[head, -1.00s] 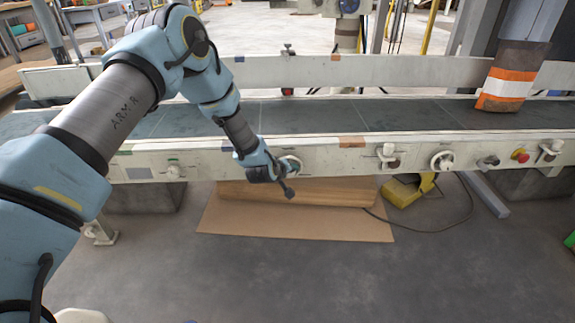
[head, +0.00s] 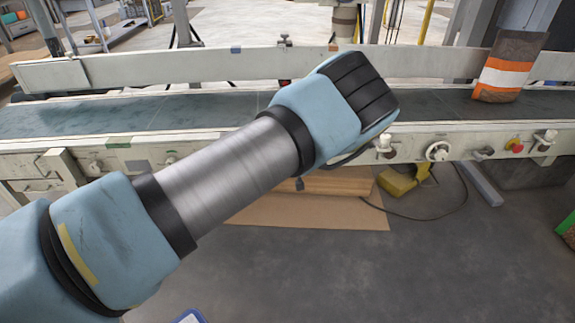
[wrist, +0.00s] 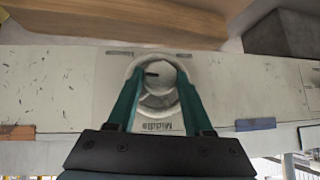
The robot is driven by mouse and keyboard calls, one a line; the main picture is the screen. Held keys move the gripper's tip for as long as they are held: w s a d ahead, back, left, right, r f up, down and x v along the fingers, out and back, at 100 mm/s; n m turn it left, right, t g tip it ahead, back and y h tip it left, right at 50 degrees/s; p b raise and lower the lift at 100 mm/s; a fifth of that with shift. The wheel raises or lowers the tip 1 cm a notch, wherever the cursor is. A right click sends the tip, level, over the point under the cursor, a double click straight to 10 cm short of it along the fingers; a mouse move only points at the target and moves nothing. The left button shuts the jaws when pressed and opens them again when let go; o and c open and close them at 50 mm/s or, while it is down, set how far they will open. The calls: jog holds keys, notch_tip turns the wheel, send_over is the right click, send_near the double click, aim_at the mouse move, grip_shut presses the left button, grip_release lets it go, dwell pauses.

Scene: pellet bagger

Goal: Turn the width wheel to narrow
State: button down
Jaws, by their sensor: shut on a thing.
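A round pale wheel (wrist: 158,80) is on the conveyor's side panel in the wrist view, with a short dark mark on its face. My gripper (wrist: 159,88) has its two green fingers on either side of this wheel and is shut on it. A small label (wrist: 160,126) by the wheel appears upside down and is too small to read surely. In the head view my arm covers the gripper and this wheel.
The conveyor belt (head: 430,112) runs across behind my arm, with a brown, orange and white bag (head: 510,67) on it. A yellow pedal (head: 396,182) with a cable lies on the floor.

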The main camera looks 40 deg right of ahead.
jog(key=shift+s+d+f+m+t+y+b, duration=0.15)
jog(key=shift+m+t+y+b, duration=0.75)
jog(key=shift+b, duration=1.4)
jog(key=shift+s+f+m+t+y+b, duration=0.15)
jog(key=shift+m+t+y+b, duration=0.75)
jog(key=shift+b, duration=1.35)
jog(key=shift+d+f+m+t+y+b, duration=0.1)
jog(key=shift+f+m+t+y+b, duration=0.35)
jog(key=shift+t+b, duration=1.3)
jog(key=shift+r+g+y+b, duration=0.25)
jog(key=shift+g+y+b, duration=0.2)
jog(key=shift+b, duration=0.2)
jog(key=c, duration=0.6)
grip_release()
jog(key=shift+w, duration=0.1)
jog(key=shift+r, duration=0.1)
